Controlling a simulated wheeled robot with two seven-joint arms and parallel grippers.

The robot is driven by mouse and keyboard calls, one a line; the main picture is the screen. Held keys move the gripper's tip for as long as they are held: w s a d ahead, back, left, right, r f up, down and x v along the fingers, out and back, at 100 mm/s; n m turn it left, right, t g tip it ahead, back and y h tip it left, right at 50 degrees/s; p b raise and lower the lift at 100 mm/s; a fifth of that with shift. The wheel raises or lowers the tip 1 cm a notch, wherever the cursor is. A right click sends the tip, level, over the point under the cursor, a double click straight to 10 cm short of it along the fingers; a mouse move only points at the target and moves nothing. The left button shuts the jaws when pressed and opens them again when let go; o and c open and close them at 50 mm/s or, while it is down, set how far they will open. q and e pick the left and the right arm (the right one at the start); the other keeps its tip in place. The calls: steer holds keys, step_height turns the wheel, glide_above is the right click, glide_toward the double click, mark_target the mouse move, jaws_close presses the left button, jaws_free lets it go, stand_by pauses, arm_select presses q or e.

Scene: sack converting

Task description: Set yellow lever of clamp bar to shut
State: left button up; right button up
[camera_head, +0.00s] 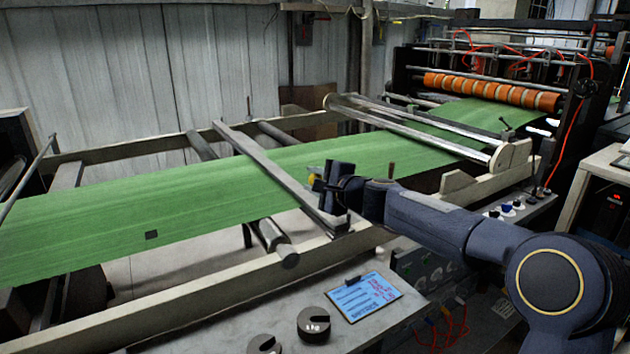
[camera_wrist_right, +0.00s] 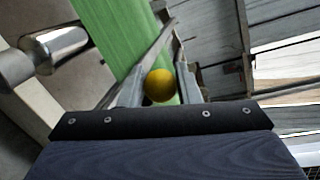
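The clamp bar (camera_head: 270,165) is a grey metal bar lying across the green web (camera_head: 150,205). A yellow ball knob (camera_head: 313,178), taken as the lever's end, shows at the tip of my right gripper (camera_head: 318,174) near the bar's right part. In the right wrist view the yellow knob (camera_wrist_right: 159,85) sits between the two grey fingers of the right gripper (camera_wrist_right: 161,80), with little gap on either side. I cannot tell whether the fingers press on it. The lever's shaft is hidden. My left gripper is not in view.
A pale frame rail (camera_head: 300,262) runs along the near side. A control ledge holds a blue notice (camera_head: 364,297) and black round weights (camera_head: 313,324). Orange rollers (camera_head: 490,92) stand at the back right. A metal roller end (camera_wrist_right: 60,47) shows in the wrist view.

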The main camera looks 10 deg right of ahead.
steer(key=o, duration=0.4)
steer(key=shift+f, duration=0.1)
steer(key=shift+o, duration=0.2)
steer(key=b+v, duration=0.1)
steer(key=v, duration=0.6)
steer(key=shift+s+d, duration=0.2)
steer(key=shift+s, duration=0.15)
